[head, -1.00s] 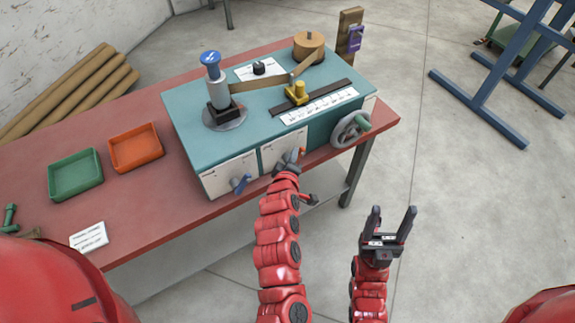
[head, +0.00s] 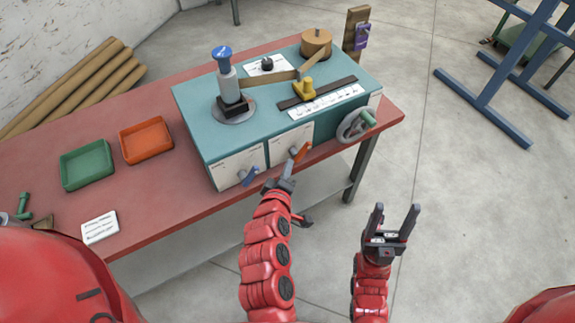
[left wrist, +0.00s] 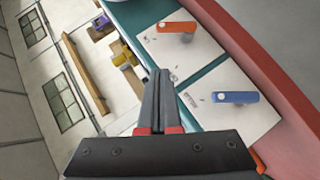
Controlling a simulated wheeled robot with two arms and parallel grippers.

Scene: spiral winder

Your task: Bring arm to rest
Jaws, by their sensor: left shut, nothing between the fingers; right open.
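My left gripper (head: 287,170) is in front of the winder's front panel, near its orange lever. Its fingers are shut with nothing between them, as the left wrist view (left wrist: 163,78) also shows. The orange lever (head: 302,151) is on the right panel plate and the blue lever (head: 249,176) on the left one. In the left wrist view the orange lever (left wrist: 177,27) and the blue lever (left wrist: 235,97) both lie to the right of the fingers, apart from them. My right gripper (head: 393,226) is open and empty over the floor, right of the left arm.
The teal winder (head: 200,120) stands on the red bench (head: 150,205). Its handwheel (head: 355,126) sticks out at the right. A green tray (head: 87,164), an orange tray (head: 146,140) and a white card (head: 100,227) lie left. Floor to the right is clear up to a blue frame (head: 485,110).

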